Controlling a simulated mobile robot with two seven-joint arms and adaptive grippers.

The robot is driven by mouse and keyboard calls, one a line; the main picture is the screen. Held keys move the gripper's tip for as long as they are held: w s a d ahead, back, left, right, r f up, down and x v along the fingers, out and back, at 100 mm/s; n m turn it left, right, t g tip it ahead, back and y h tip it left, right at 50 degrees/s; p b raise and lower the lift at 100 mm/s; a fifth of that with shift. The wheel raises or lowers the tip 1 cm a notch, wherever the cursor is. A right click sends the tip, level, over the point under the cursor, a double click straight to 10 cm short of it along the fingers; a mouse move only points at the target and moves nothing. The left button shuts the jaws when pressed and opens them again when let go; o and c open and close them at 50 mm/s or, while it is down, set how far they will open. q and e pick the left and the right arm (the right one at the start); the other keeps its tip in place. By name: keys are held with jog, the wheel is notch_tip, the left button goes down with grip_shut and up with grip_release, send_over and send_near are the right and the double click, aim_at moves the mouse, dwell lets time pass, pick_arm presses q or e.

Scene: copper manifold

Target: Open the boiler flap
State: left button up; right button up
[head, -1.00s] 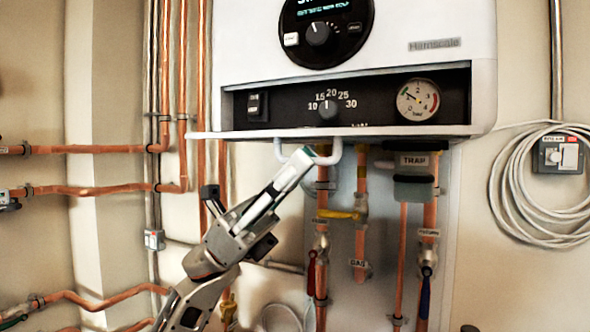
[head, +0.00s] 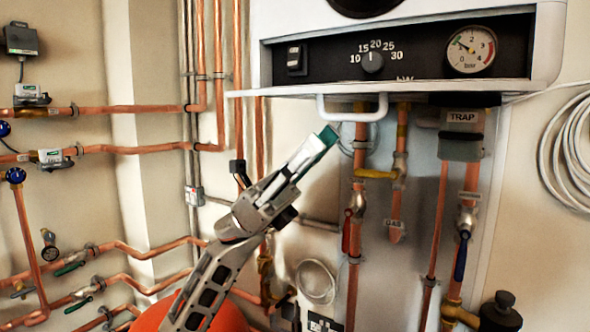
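The boiler (head: 400,14) is white, and its dark control recess with dial and gauge is exposed. The flap (head: 275,91) shows as a thin white strip along the bottom of the recess, folded down to about level and seen nearly edge-on. Its white loop handle (head: 352,116) hangs beneath. My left gripper (head: 322,141) points up and right, just below and left of the handle, with a visible gap in the picture. Its fingers overlap from this angle, so their opening is unclear. It holds nothing that I can see. My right gripper is not in view.
Copper pipes with a yellow lever (head: 376,174), a red lever (head: 346,232) and a blue lever (head: 461,256) run below the boiler. A grey trap (head: 460,146) hangs at right. More pipes (head: 130,149) cross the left wall. A white cable coil (head: 572,150) hangs at right.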

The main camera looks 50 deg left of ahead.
pick_arm(q)
jog(key=v, duration=0.6)
jog(key=shift+a+f, duration=0.15)
jog(key=shift+a, duration=0.1)
